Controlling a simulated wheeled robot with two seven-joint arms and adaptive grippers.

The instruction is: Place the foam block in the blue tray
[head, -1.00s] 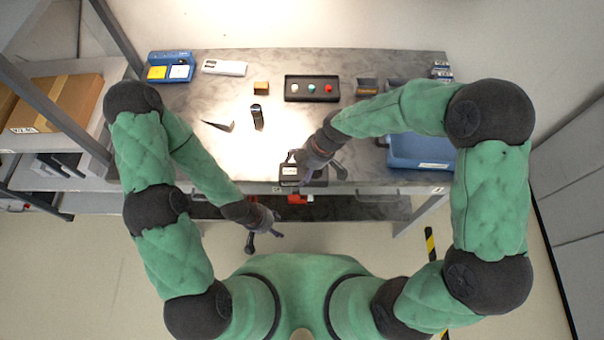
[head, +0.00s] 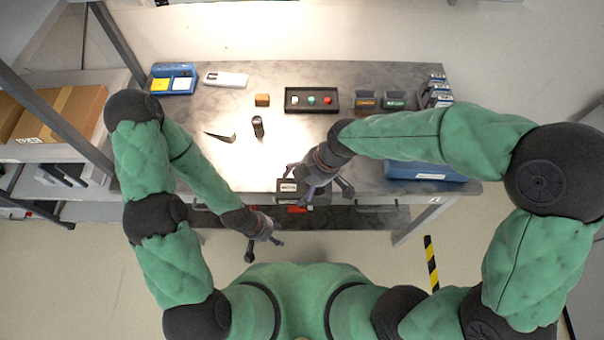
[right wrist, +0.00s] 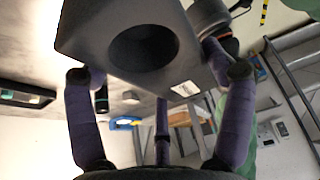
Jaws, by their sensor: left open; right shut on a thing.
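My right gripper (head: 318,184) is at the table's front edge in the head view. It is shut on a dark grey block with a white label, which I take to be the foam block (head: 288,186). In the right wrist view the block (right wrist: 95,35) shows a round hollow and the label, with the fingers at its sides. The blue tray (head: 425,172) stands at the table's front right, partly hidden under my right forearm. My left gripper (head: 264,243) is open and empty, in front of the table and below the block.
The grey table (head: 365,165) has a black holder (head: 311,108) with three coloured buttons at its middle. Small labelled boxes (head: 395,100) sit at back right.

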